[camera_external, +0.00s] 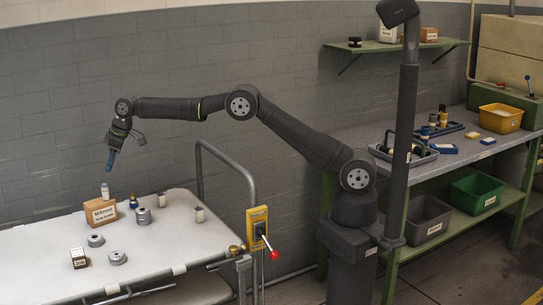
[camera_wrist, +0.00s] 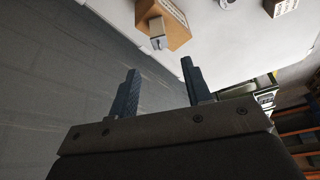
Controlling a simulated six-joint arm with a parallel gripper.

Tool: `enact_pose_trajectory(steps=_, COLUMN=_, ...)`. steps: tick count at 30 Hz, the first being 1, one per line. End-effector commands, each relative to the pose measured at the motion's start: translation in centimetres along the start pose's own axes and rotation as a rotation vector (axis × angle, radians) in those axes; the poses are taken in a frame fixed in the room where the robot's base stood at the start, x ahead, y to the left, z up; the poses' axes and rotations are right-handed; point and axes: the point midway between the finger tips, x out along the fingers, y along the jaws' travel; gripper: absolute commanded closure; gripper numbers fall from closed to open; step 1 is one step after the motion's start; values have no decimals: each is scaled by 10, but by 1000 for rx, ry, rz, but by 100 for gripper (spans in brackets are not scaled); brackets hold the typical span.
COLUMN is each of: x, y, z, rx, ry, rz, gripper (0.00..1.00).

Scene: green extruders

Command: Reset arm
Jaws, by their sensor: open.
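My gripper (camera_external: 111,160) hangs pointing down at the end of the outstretched arm, above the back left of the white cart. In the wrist view my gripper (camera_wrist: 158,84) shows two dark fingers standing well apart with nothing between them. A cardboard box (camera_external: 100,211) with a label stands on the cart below the gripper, with a small whitish bottle (camera_external: 105,191) on or just behind it. In the wrist view the box (camera_wrist: 177,30) lies beyond the fingertips, apart from them, with a small pale object (camera_wrist: 158,40) by it.
The white cart top (camera_external: 160,245) holds several grey metal parts, small bottles and a small dark-and-white box (camera_external: 78,258). A yellow switch box (camera_external: 257,228) with a red-knobbed lever stands at its right end. A workbench (camera_external: 460,150) with bins is at right. A grey wall lies behind.

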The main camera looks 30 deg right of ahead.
Motion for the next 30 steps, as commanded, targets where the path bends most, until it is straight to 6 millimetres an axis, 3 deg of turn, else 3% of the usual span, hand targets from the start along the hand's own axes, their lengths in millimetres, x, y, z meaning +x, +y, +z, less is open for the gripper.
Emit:
enact_pose_trajectory(steps=14, x=-1, y=0, z=0, rx=0, ry=0, rz=0, gripper=55)
enact_pose_trajectory(steps=20, x=22, y=0, z=1, rx=0, ry=-2, rz=-1, gripper=55)
enact_pose_trajectory(steps=30, x=77, y=0, z=0, rx=0, ry=-1, rz=0, gripper=55)
